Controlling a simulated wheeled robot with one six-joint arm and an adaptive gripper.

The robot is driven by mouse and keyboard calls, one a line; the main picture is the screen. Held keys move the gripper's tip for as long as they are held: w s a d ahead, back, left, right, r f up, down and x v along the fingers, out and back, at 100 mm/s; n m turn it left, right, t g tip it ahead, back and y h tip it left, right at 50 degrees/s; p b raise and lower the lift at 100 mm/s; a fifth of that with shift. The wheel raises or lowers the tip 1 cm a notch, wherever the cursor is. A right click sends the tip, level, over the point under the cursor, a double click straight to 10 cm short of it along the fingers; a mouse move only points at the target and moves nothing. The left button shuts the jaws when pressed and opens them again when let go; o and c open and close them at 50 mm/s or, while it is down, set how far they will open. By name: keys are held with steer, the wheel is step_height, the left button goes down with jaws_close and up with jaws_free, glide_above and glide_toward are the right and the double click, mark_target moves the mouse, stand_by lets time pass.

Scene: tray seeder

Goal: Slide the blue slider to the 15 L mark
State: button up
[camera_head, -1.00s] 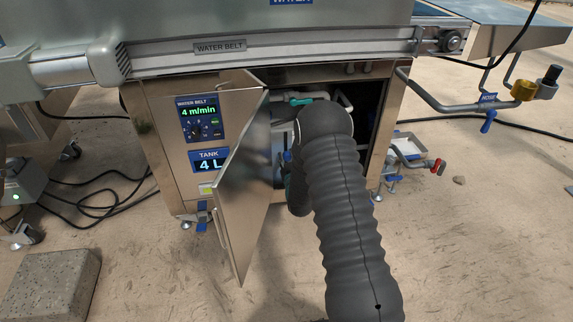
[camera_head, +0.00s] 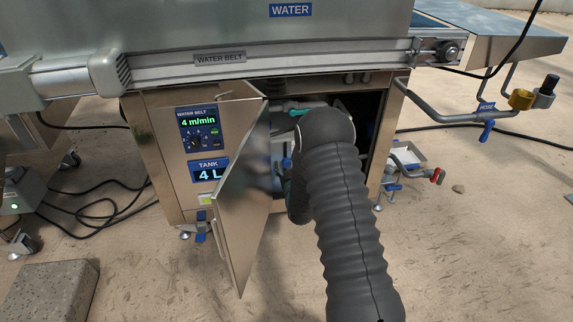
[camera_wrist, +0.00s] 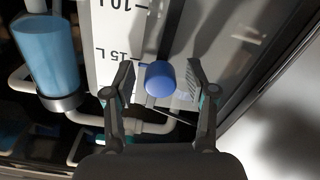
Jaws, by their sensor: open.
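The blue slider (camera_wrist: 160,78) shows in the wrist view as a round blue knob in front of a white scale plate (camera_wrist: 110,28). The plate has a 10 L mark near the top of the picture and a 15 L mark (camera_wrist: 118,53) lower down. The knob appears to the right of and slightly below the 15 L lettering. My gripper (camera_wrist: 158,76) is open, with one finger on each side of the knob; I cannot tell whether either touches it. In the head view my arm hides the slider and gripper inside the cabinet. The tank display (camera_head: 209,172) reads 4 L.
The metal cabinet door (camera_head: 240,190) stands open just left of my arm. A blue cylinder (camera_wrist: 48,52) and pale pipes (camera_wrist: 88,117) lie left of the scale in the wrist view. A hose pipe (camera_head: 440,108) juts out at the right.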

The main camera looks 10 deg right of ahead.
steer(key=s, duration=1.1)
steer(key=shift+s, duration=0.3)
